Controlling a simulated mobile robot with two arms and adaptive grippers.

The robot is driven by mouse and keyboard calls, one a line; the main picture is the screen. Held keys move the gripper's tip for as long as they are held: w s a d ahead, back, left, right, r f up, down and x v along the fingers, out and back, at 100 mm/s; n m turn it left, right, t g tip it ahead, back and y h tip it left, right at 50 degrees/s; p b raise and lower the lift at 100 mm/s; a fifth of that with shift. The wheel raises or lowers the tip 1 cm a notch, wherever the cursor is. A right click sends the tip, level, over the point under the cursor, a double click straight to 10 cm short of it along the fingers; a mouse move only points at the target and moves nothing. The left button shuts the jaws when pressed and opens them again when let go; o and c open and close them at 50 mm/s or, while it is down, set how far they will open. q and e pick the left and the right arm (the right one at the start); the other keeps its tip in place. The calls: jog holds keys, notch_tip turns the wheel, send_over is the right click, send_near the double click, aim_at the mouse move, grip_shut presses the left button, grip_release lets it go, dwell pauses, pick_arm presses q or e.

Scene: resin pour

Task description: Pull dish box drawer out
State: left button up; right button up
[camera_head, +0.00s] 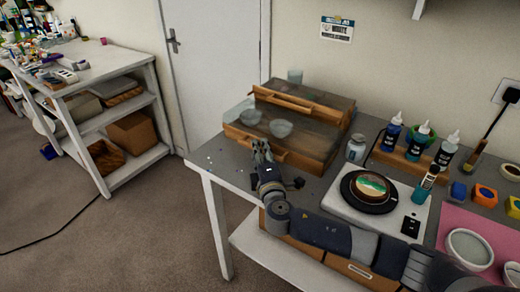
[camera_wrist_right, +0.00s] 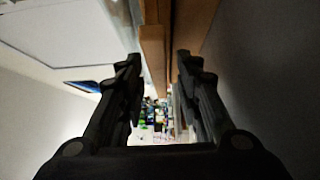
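The wooden dish box (camera_head: 330,112) stands at the back of the grey table, with a wooden handle bar on its upper front. Its lower section (camera_head: 312,160) sticks out in front of the upper one. My right gripper (camera_head: 262,148) is at the lower front. In the right wrist view, my right gripper (camera_wrist_right: 158,62) has its fingers apart, with a wooden edge (camera_wrist_right: 153,50) between them. Contact is unclear. My left gripper is not in view.
A white jar (camera_head: 356,147) stands right of the box, near bottles in a wooden rack (camera_head: 400,160). A scale (camera_head: 345,204) bears a round piece. Free floor (camera_head: 130,235) lies left of the table. A white shelf unit (camera_head: 110,62) stands at far left.

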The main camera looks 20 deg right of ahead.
jog(key=shift+w, duration=0.5)
grip_shut()
jog(key=s+a, duration=0.2)
jog(key=a, duration=0.1)
jog(key=s+a, duration=0.6)
jog(key=a, duration=0.1)
jog(key=shift+f, duration=0.15)
jog(key=shift+a, duration=0.1)
grip_release()
jog(key=shift+s, duration=0.15)
jog(key=s+a, duration=0.1)
jog(key=s, duration=1)
jog(key=shift+s+a, duration=0.25)
jog(key=shift+s, duration=0.15)
